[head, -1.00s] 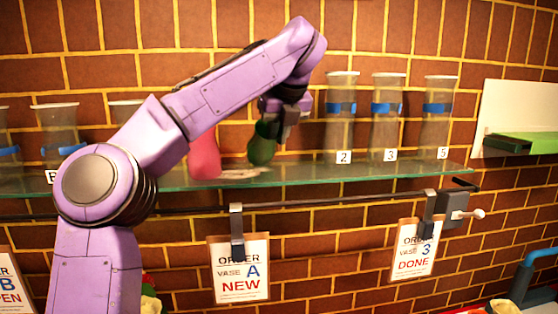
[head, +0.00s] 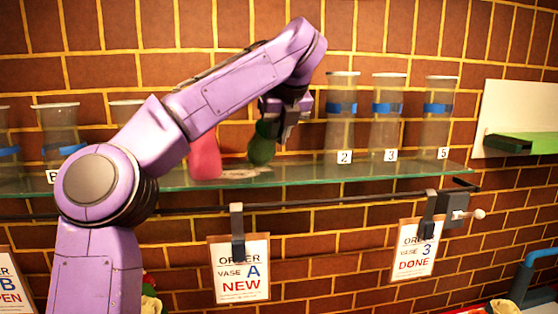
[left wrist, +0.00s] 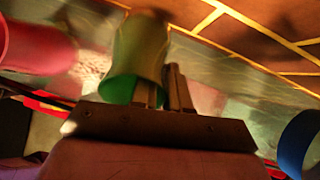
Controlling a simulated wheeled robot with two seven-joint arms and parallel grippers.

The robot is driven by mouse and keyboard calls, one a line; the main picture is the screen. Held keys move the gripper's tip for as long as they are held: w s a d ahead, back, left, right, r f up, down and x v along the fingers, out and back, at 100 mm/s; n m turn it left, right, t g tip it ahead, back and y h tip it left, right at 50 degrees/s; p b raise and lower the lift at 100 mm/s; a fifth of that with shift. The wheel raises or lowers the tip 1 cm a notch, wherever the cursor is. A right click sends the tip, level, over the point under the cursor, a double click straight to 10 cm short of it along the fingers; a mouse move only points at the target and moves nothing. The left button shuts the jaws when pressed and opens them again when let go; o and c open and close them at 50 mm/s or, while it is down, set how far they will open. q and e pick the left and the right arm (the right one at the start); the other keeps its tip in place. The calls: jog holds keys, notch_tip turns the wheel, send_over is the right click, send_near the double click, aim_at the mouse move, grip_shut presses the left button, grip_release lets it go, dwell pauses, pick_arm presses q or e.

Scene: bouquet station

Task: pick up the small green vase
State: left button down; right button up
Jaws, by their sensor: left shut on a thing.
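The small green vase (head: 261,145) is at the glass shelf, just right of the pink vase (head: 205,158). My left gripper (head: 277,132) is at its right side and shut on it. The vase looks slightly tilted. I cannot tell whether its base touches the shelf. In the left wrist view the green vase (left wrist: 139,50) stands at the gripper's fingers (left wrist: 163,90), its open green mouth toward the camera. My right gripper is not in view.
The pink vase is close on the left and also shows in the left wrist view (left wrist: 35,48). Clear vases with blue bands, labelled 2 (head: 341,120), 3 (head: 388,120) and 5 (head: 436,120), stand on the glass shelf (head: 320,175) to the right. Order cards hang below.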

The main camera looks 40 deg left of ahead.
pick_arm(q)
jog(key=shift+f, duration=0.3)
